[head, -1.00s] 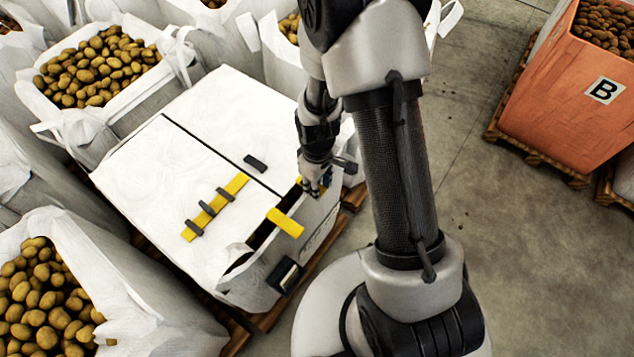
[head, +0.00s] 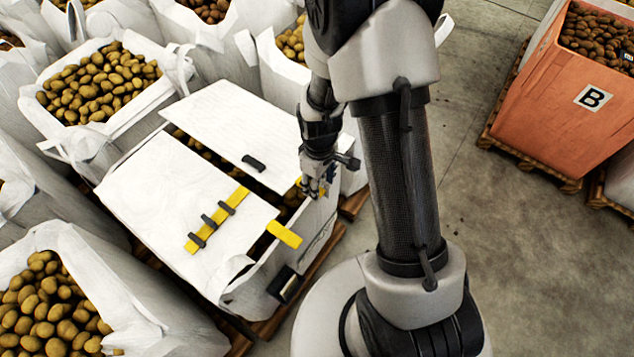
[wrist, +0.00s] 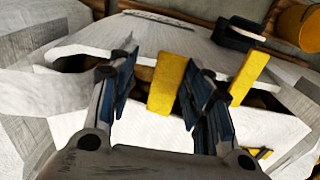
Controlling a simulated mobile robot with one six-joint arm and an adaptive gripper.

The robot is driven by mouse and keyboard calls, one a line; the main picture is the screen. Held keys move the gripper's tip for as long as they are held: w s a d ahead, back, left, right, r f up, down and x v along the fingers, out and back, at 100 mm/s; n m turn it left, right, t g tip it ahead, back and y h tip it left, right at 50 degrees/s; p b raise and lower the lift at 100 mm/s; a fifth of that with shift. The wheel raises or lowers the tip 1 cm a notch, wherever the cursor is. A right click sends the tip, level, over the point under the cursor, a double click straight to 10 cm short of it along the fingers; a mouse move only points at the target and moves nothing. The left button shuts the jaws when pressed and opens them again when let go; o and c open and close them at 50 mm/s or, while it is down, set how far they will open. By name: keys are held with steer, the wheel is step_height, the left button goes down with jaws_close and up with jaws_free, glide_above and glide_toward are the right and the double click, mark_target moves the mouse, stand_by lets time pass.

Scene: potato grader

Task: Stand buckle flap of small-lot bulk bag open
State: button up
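The small-lot bulk bag (head: 125,205) is white, with two flaps on top. The far flap (head: 225,115) carries a dark buckle piece (head: 254,162) and is tilted up, with potatoes visible in the gap beneath. The near flap (head: 185,185) lies flatter, with a yellow strap (head: 217,220) held by dark loops and a yellow tab (head: 284,234) over the front edge. My gripper (head: 318,190) is at the bag's front edge, by the far flap's corner. In the wrist view its fingers (wrist: 160,75) are apart, with a yellow tab (wrist: 168,84) between them; contact is unclear.
Open white bags of potatoes (head: 55,310) crowd the left and back. An orange crate marked B (head: 540,120) stands at the right on a pallet. Bare concrete floor (head: 520,270) lies between. A dark box (head: 284,284) is fixed to the bag's front.

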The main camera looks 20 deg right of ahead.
steer(key=shift+o, duration=0.5)
step_height(320, 180, up, 12)
stand_by(0.5)
